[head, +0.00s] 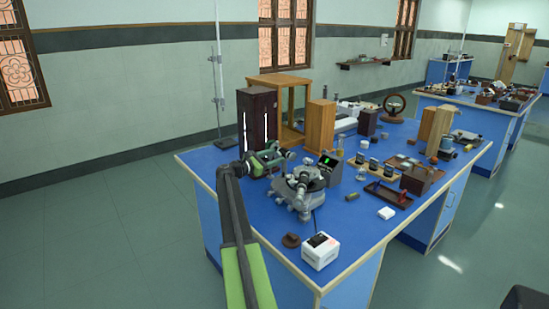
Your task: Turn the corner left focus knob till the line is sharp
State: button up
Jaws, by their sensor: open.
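The grey metal spectrometer (303,184) stands on the near left corner of the blue bench, with its round body and tubes showing. Its focus knobs are too small to tell apart, and my gripper and arm cover part of its left side. No spectral line can be made out. My gripper (275,157) is open at the left end of the spectrometer, close to a tube there. Whether it touches anything cannot be told.
A dark wooden cabinet (257,118) with bright slits stands behind my gripper. A small box with a green display (329,168) is beside the spectrometer. A white box (320,251) and a brown disc (291,240) lie at the near edge. Floor left of the bench is clear.

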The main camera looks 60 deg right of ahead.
grip_shut()
jog(key=shift+s+d, duration=0.1)
jog(key=shift+d, duration=0.3)
jog(key=shift+a, duration=0.25)
jog(key=shift+m, duration=0.3)
